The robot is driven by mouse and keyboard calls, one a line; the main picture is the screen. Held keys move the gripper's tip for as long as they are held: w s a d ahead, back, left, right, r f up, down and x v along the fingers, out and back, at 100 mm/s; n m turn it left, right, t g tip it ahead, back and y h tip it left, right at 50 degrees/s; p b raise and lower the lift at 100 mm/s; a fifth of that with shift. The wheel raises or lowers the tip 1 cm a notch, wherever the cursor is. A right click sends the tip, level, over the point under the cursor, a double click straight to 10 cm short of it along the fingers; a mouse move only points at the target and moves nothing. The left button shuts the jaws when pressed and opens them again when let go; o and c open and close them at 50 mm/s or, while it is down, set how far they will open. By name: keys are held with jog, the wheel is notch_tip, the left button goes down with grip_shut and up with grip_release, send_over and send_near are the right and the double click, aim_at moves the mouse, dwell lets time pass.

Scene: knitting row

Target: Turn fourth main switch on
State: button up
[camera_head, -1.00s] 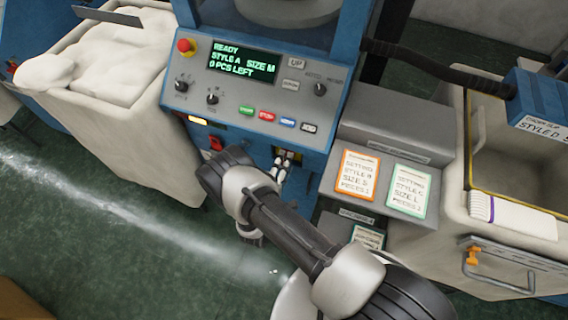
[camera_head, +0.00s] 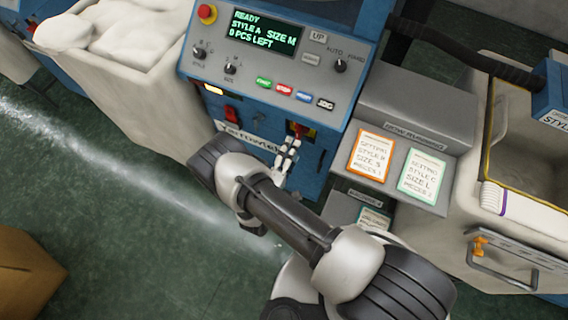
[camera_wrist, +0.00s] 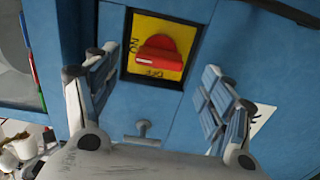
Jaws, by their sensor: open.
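The main switch (camera_head: 308,132) is a red rotary knob on a yellow plate, low on the front of the blue machine. In the wrist view the knob (camera_wrist: 160,52) sits in a black square frame, with ON lettered at its left and OFF below. Its grip bar lies roughly level across that picture; I cannot tell for sure which label it points to. My gripper (camera_wrist: 159,66) is open, one finger on each side of the switch, apart from the knob. In the head view my gripper (camera_head: 290,149) is just below the switch and partly covers the plate.
The control panel (camera_head: 270,75) above shows READY and 0 PCS LEFT. A red rocker switch (camera_head: 231,114) is left of the main switch. A grey shelf with setting cards (camera_head: 371,156) stands close at the right. A small T-shaped handle (camera_wrist: 144,134) projects below the switch.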

jog(key=v, duration=0.7)
jog(key=shift+d+r, duration=0.1)
jog(key=w+d+r+m+g+h, duration=0.1)
jog(key=d+r+m+g+h, duration=0.5)
jog(key=r, duration=0.6)
jog(key=w+d+r+m+g+h, duration=0.1)
jog(key=d+r+m+g, duration=0.3)
jog(key=d+r+g, duration=0.55)
jog(key=s+d+r+m+t+y, duration=0.1)
jog(key=s+r+m+y, duration=0.1)
jog(key=s+r+y, duration=0.4)
jog(key=s+d+r+m+t+y, duration=0.1)
jog(key=s+r+y, duration=0.6)
jog(key=r, duration=0.7)
jog(key=s+t, duration=0.1)
jog(key=s, duration=0.1)
jog(key=shift+s+d+r+m, duration=0.2)
jog(key=shift+s+d+m, duration=0.15)
jog(key=shift+s+m, duration=0.05)
